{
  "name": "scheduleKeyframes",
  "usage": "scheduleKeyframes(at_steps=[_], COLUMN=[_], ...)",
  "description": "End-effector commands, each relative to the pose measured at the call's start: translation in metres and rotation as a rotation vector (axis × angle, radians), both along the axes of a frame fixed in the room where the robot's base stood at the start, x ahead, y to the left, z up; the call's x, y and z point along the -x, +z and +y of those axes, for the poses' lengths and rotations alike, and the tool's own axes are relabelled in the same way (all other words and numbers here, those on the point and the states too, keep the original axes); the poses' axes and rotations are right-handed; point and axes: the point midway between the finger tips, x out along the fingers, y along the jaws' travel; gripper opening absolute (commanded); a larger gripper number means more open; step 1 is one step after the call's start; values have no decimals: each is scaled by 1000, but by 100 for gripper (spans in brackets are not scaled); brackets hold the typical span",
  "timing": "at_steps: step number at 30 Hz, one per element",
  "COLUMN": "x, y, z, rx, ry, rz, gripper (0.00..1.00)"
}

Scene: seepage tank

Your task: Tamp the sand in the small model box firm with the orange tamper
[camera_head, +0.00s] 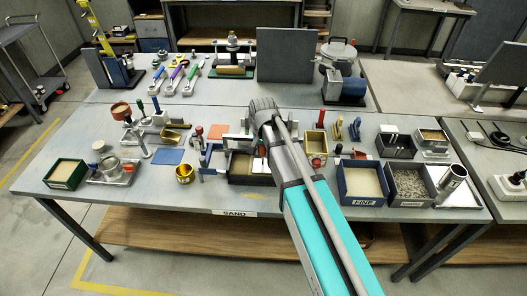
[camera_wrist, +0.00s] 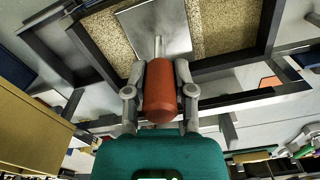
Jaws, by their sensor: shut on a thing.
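The orange tamper (camera_wrist: 165,90) is in my gripper (camera_wrist: 160,95), with its orange handle between the two fingers in the wrist view. Its short metal shaft leads to a square grey plate (camera_wrist: 150,25) over the sand (camera_wrist: 222,28). I cannot tell whether the plate touches the sand or hangs just above it. The sand lies inside the dark-framed small model box (camera_wrist: 268,25), on both sides of the plate. In the head view the box (camera_head: 238,182) sits at the table's front middle, partly covered by my arm.
A blue box of sand marked FINE (camera_head: 362,200) and a gravel box (camera_head: 408,205) stand right of my arm. Tools and blocks crowd the table around the model box.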

Motion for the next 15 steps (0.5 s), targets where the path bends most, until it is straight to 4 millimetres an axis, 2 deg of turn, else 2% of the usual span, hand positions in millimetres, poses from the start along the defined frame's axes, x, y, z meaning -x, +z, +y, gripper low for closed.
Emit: scheduleKeyframes(at_steps=[15], x=[0], y=[33], z=[0], rx=[0], ry=[0], rz=[0], gripper=[0])
